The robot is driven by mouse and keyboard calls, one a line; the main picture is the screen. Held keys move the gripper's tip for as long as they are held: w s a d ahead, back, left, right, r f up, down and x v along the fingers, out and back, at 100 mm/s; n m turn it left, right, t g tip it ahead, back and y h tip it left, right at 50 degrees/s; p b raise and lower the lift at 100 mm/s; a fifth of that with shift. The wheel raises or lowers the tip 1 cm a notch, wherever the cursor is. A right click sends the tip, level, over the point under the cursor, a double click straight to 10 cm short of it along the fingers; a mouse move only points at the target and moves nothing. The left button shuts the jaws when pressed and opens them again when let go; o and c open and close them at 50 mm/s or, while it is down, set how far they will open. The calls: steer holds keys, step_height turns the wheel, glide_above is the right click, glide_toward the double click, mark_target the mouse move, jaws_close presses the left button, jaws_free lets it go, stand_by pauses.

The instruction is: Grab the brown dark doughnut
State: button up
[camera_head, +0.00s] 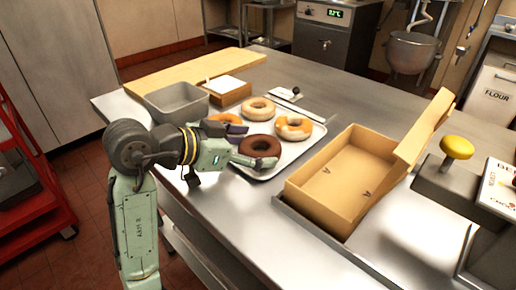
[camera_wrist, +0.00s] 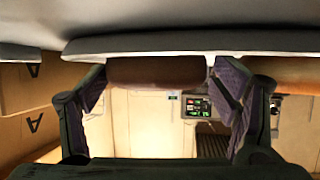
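The dark brown doughnut (camera_head: 262,143) lies at the near edge of the metal tray (camera_head: 283,163). My gripper (camera_head: 258,160) is low at the tray's near side, beside the doughnut, with a finger reaching along its near edge. In the wrist view the doughnut (camera_wrist: 155,70) appears as a brown band between the two spread fingers of my gripper (camera_wrist: 160,82). A narrow gap shows at the right finger; contact at the left finger cannot be told. The doughnut's lower part is hidden by my gripper in the head view.
Other doughnuts share the tray: a pale glazed one (camera_head: 258,108), an orange-and-white one (camera_head: 294,126) and a partly hidden one (camera_head: 226,119). A grey bin (camera_head: 177,103) stands left. An open cardboard box (camera_head: 335,180) stands right, and a yellow-knobbed machine (camera_head: 457,147) beyond it.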

steer(key=shift+d+f, duration=0.1)
steer(key=shift+f, duration=0.15)
steer(key=c, duration=0.6)
steer(key=shift+r, duration=0.1)
